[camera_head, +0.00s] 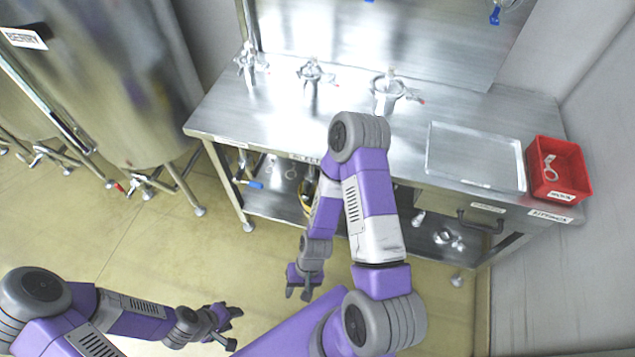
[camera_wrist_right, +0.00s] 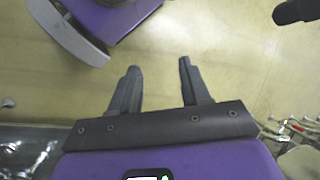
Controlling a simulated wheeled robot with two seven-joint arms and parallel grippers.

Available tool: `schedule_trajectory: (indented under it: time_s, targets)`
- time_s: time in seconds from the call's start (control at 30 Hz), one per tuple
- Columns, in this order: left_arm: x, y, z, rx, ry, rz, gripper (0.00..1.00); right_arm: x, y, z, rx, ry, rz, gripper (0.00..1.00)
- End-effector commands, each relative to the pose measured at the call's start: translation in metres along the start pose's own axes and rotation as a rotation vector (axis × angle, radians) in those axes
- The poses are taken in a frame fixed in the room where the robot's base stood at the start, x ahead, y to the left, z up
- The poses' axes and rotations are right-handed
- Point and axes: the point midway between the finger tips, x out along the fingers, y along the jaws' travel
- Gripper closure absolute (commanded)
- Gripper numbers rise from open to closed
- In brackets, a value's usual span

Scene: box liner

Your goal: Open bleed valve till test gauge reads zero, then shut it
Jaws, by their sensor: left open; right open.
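Several metal fittings stand along the back of the steel bench: one at the left (camera_head: 247,66), one in the middle (camera_head: 312,76), and a wider one (camera_head: 386,97) with a small red-tipped lever at its right. I cannot tell which part is the bleed valve or the test gauge, and no dial is readable. My right gripper (camera_head: 302,290) hangs low in front of the bench, away from the fittings. In the right wrist view my right gripper (camera_wrist_right: 158,80) is open, with bare floor between its fingers. My left gripper (camera_head: 230,328) is open and empty over the floor at the lower left.
The steel bench (camera_head: 270,128) has a flat tray (camera_head: 475,155) and a red bin (camera_head: 558,168) at its right. A drawer (camera_head: 465,205) and a lower shelf are below. Steel tanks (camera_head: 120,80) stand at the left. The floor (camera_head: 130,235) between is open.

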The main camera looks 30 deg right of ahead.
Motion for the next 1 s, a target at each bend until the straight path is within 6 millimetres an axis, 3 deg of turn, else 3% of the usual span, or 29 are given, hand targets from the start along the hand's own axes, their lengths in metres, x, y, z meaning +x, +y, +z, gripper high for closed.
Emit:
schedule_trajectory:
  time_s: [0.1, 0.27, 0.37, 0.5, 0.57, 0.6, 0.73, 0.9, 1.0]
  targets:
    - [0.019, -0.008, -0.001, -0.001, -0.001, -0.001, 0.57, 0.012, 0.007, 0.022, 0.288, -0.196, -0.068, 0.54]
    - [0.038, -0.015, -0.001, -0.001, -0.001, -0.001, 0.57, 0.002, -0.024, 0.030, 0.678, -0.448, -0.316, 0.54]
    - [0.049, -0.019, -0.002, -0.001, -0.001, -0.001, 0.57, -0.016, -0.048, 0.006, 0.903, -0.556, -0.553, 0.54]
    - [0.065, -0.025, -0.003, -0.001, 0.000, 0.000, 0.57, -0.054, -0.060, -0.063, 1.182, -0.607, -0.965, 0.54]
    - [0.071, -0.027, -0.003, -0.001, 0.000, 0.000, 0.57, -0.073, -0.052, -0.098, 1.282, -0.587, -1.156, 0.54]
    - [0.075, -0.028, -0.003, -0.001, 0.000, 0.000, 0.57, -0.085, -0.041, -0.121, 1.341, -0.559, -1.277, 0.54]
    - [0.085, -0.032, -0.004, -0.001, 0.000, 0.000, 0.57, -0.119, 0.005, -0.179, 1.479, -0.427, -1.617, 0.54]
    - [0.091, -0.034, -0.004, -0.001, 0.000, 0.000, 0.57, -0.145, 0.056, -0.213, 1.562, -0.264, -1.872, 0.54]
    - [0.093, -0.035, -0.004, -0.001, 0.000, 0.000, 0.57, -0.151, 0.068, -0.222, 1.575, -0.219, -1.928, 0.54]
